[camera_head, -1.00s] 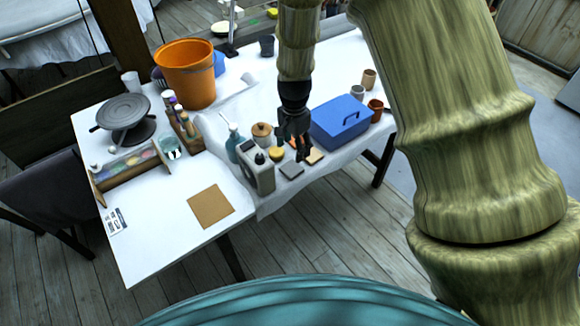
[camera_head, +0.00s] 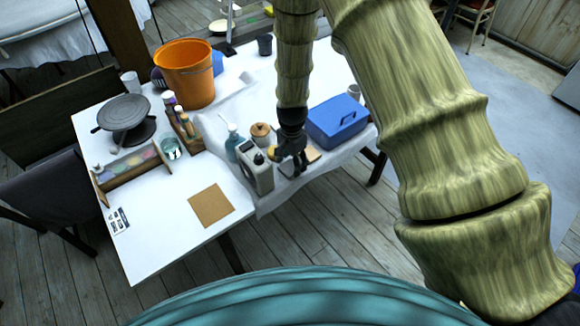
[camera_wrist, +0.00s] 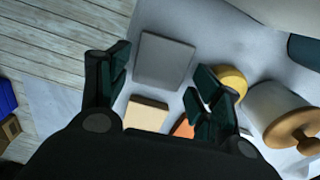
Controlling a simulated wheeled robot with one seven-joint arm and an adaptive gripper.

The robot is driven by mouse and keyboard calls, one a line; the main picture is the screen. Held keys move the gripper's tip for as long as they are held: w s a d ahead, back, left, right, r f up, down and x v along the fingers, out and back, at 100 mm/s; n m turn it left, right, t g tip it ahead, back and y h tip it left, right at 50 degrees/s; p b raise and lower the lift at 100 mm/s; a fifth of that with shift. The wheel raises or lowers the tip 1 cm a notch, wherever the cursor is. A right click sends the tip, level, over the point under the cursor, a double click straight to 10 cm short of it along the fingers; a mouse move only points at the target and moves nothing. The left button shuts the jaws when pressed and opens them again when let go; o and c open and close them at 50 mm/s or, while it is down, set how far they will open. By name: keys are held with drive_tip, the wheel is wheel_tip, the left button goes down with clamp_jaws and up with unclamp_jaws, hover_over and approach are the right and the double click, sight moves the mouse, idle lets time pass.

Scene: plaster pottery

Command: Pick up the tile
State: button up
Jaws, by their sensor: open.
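A flat grey square tile (camera_wrist: 164,60) lies on the white-covered table and shows in the wrist view between and beyond my fingertips. In the head view it is mostly hidden by my gripper (camera_head: 291,168). A beige tile (camera_wrist: 147,113) lies nearer my palm in the wrist view and also shows in the head view (camera_head: 312,155). An orange tile (camera_wrist: 183,128) is partly hidden by my right finger. My gripper (camera_wrist: 160,76) is open and empty, above the tiles. I cannot tell its exact height over the grey tile.
A grey box-like device (camera_head: 256,172) stands close left of my gripper, with a lidded jar (camera_head: 261,134) behind. A yellow round object (camera_wrist: 232,80) lies beside my right finger. The table's front edge is near.

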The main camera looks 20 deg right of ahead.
drive_tip(key=shift+f, duration=0.7)
drive_tip(key=shift+c, duration=0.4)
drive_tip(key=c, duration=0.7)
drive_tip(key=shift+c, duration=0.2)
